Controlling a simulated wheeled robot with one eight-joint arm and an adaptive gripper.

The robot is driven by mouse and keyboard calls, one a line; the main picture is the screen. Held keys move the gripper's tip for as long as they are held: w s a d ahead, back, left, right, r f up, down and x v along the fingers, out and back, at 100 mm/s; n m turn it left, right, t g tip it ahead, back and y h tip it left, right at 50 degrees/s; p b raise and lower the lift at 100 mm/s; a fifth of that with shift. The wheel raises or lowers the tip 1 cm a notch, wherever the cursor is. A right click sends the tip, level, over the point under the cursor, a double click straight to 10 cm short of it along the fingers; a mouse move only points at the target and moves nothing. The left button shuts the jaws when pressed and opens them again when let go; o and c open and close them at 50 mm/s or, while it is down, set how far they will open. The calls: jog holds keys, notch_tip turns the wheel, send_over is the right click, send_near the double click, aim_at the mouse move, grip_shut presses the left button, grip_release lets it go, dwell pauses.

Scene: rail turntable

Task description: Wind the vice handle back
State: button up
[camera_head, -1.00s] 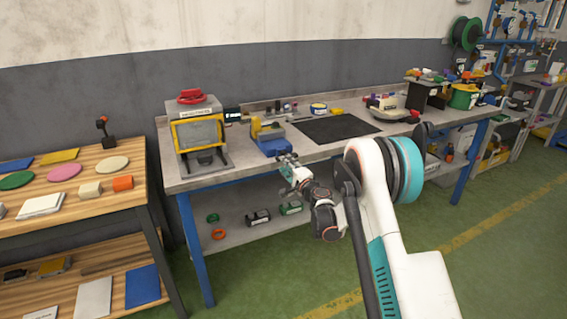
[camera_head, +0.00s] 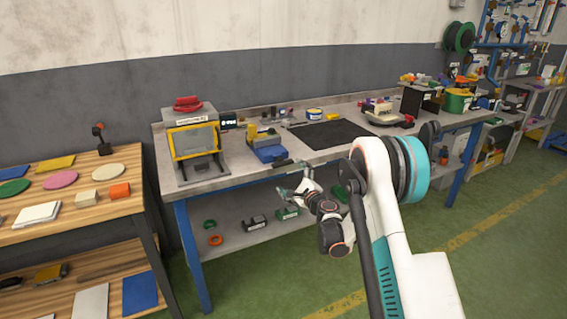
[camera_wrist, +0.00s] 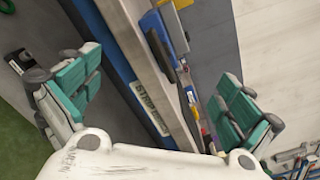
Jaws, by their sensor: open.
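The vice (camera_head: 268,150) is a blue body with a yellow block, standing near the front edge of the grey workbench (camera_head: 240,180). A dark bar (camera_head: 284,163), which looks like its handle, sticks out at the bench's front edge. My gripper (camera_head: 293,191) is in front of the bench edge, below and apart from the bar. In the wrist view its green-padded fingers (camera_wrist: 158,98) are spread wide with nothing held.
A yellow-framed machine (camera_head: 195,145) with a red top stands left of the vice. A black mat (camera_head: 332,133) lies to its right. The lower shelf (camera_head: 230,240) holds several clamps and rings. A wooden table (camera_head: 75,220) stands at the left. Green floor in front is free.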

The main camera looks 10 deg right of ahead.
aim_at(284, 164)
jog(key=w+m, duration=0.3)
jog(key=w+m+b, duration=0.1)
jog(key=w+m, duration=0.1)
jog(key=m, duration=0.2)
jog(key=w+a+m, duration=0.1)
jog(key=w+m, duration=0.2)
jog(key=shift+w+r+b, duration=0.15)
jog(key=shift+w+b, duration=0.15)
jog(key=shift+b, duration=0.1)
jog(key=shift+x, duration=0.75)
jog(key=shift+r, duration=0.1)
jog(key=c, duration=1.1)
